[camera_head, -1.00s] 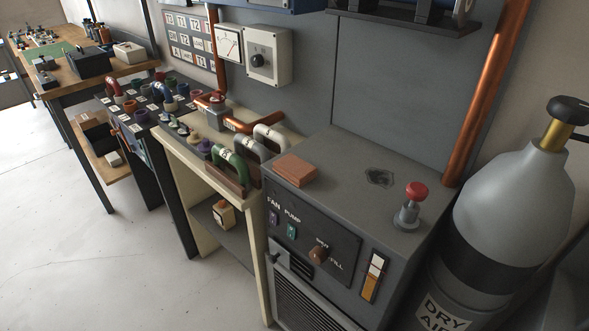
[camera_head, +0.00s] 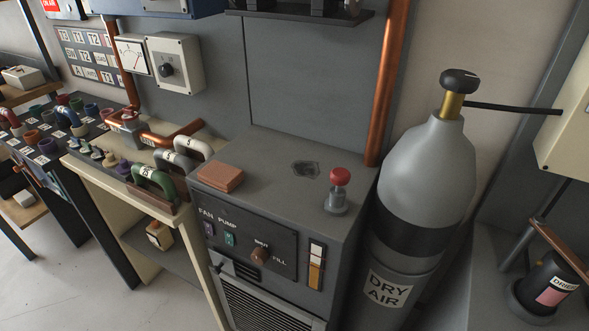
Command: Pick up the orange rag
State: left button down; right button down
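A flat, folded-looking orange-brown piece (camera_head: 220,176), which looks like the orange rag, lies on the top left front of the grey pump cabinet (camera_head: 262,165). Nothing covers it. It lies just right of the green and white curved handles. Neither of my grippers shows in the head view.
A red-knobbed valve (camera_head: 338,190) stands on the cabinet's right side, and a dark patch (camera_head: 305,168) marks its top. A grey gas cylinder (camera_head: 420,180) stands right of it. The green handle (camera_head: 152,180) sits on the cream bench at left. A copper pipe (camera_head: 386,90) rises behind.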

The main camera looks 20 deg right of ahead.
aim_at(220, 175)
jog(key=i+j+z, duration=0.15)
jog(key=j, duration=0.25)
jog(key=i+j+z, duration=0.15)
jog(key=j, duration=0.25)
jog(key=i+j+z, duration=0.15)
jog(key=j, duration=0.25)
jog(key=j+z, duration=0.15)
jog(key=j, duration=0.25)
